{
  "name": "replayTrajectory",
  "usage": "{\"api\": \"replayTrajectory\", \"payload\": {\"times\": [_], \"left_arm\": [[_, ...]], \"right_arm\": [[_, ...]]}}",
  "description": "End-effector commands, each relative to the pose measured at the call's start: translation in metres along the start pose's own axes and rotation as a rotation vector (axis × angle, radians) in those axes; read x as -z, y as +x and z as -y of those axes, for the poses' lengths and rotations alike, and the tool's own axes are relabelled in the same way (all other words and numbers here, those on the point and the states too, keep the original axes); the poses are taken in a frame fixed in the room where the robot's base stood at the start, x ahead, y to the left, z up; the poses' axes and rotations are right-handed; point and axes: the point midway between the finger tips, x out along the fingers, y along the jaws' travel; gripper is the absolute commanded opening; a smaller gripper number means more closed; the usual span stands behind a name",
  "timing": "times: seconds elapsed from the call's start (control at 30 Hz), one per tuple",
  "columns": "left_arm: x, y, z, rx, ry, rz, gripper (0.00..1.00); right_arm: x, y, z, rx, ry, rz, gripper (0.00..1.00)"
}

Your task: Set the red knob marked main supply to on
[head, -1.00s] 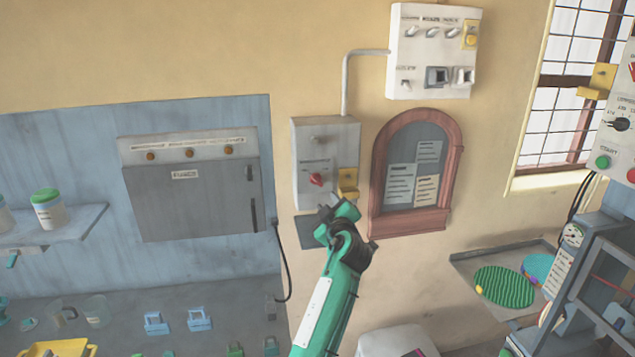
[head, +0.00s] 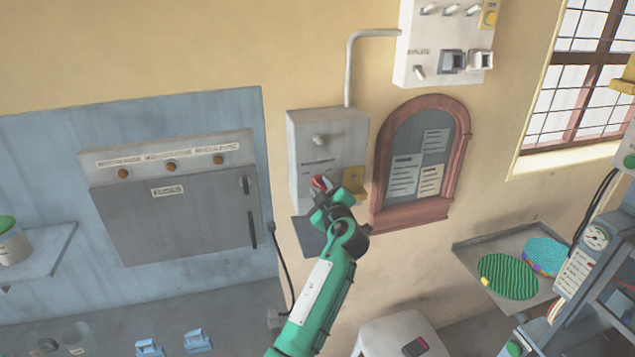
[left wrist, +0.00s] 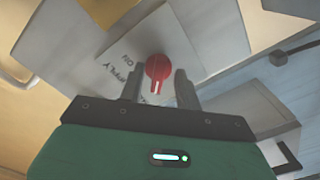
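The red knob (head: 319,183) is on the front of a grey wall box (head: 305,137), below a small grey knob. In the left wrist view the red knob (left wrist: 158,66) shows a round face with a narrow pointer and a pale mark, beside printed letters including "ON" and "PPLY". My left gripper (head: 326,194) is in front of the box's lower part and partly hides the red knob in the head view. In the left wrist view its two fingers (left wrist: 158,80) are apart, one on each side of the knob's lower part; contact cannot be told. My right gripper is not in view.
A yellow block (head: 353,180) sits on the box just right of the knob. A wood-framed notice board (head: 464,160) is to the right, a white switch panel (head: 430,40) above, and a grey fuse cabinet (head: 185,210) to the left. A white stool (head: 385,330) stands below.

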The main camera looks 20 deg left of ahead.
Motion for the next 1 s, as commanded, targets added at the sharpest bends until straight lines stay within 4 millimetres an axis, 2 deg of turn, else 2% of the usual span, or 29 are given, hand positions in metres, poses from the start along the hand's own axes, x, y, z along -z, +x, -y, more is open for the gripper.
{"api": "replayTrajectory", "payload": {"times": [0.27, 0.4, 0.43, 0.77, 1.0], "left_arm": [[-0.001, 0.000, 0.000, 0.000, 0.000, 0.000, 0.32], [-0.001, 0.000, 0.000, 0.000, 0.000, 0.000, 0.04], [-0.001, 0.000, 0.000, 0.000, 0.000, 0.000, 0.00], [-0.002, 0.000, 0.002, 0.000, 0.023, 0.000, 0.00], [-0.004, 0.000, 0.004, 0.000, 0.136, 0.000, 0.00]], "right_arm": [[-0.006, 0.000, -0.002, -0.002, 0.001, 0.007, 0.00], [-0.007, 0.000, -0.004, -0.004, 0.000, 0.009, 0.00], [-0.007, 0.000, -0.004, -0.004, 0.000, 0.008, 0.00], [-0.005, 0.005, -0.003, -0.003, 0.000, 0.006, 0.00], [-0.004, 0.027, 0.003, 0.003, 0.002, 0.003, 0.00]]}}
